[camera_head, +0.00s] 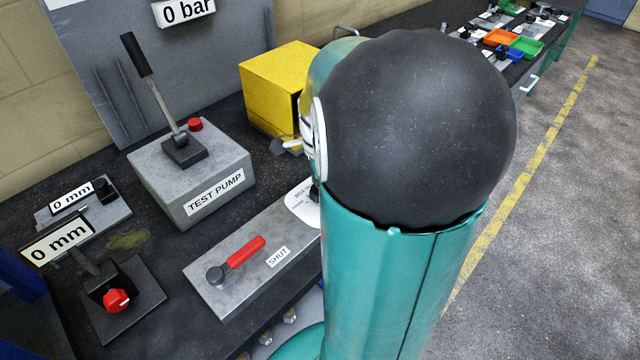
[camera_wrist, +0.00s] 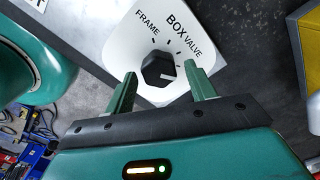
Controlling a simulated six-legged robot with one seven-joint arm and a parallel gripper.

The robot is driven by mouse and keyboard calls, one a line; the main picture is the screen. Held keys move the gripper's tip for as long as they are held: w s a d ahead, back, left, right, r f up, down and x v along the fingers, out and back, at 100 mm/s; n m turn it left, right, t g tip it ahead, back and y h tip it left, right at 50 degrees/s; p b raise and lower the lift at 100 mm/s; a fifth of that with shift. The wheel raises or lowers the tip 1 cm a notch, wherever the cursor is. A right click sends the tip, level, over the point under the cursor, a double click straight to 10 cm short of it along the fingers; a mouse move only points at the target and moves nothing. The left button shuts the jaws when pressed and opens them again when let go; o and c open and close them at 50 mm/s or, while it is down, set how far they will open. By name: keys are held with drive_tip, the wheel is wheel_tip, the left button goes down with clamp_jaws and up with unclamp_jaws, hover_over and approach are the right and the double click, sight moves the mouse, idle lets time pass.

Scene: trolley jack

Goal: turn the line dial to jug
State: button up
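The line dial (camera_wrist: 158,70) is a black faceted knob on a white plate (camera_wrist: 118,48) in the wrist view. The words FRAME, BOX and VALVE show on the plate; I see no jug label, and the plate's lower part is hidden by my gripper. A pale mark on the knob seems to point right, toward the right finger. My gripper (camera_wrist: 161,74) is open, with one green finger on each side of the knob. I cannot tell whether either finger touches it. In the head view only the plate's edge (camera_head: 301,205) shows beside my arm, which hides the knob and gripper.
A red lever (camera_head: 240,255) marked SHUT lies left of the dial on the same grey block. The test pump (camera_head: 190,170) and a yellow box (camera_head: 275,90) stand behind. A red knob (camera_head: 117,300) is at front left. Coloured trays (camera_head: 502,38) are far right.

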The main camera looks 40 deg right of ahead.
idle(0.3)
wheel_tip(320, 180, up, 14)
idle(0.4)
drive_tip(key=shift+f, duration=0.1)
idle(0.3)
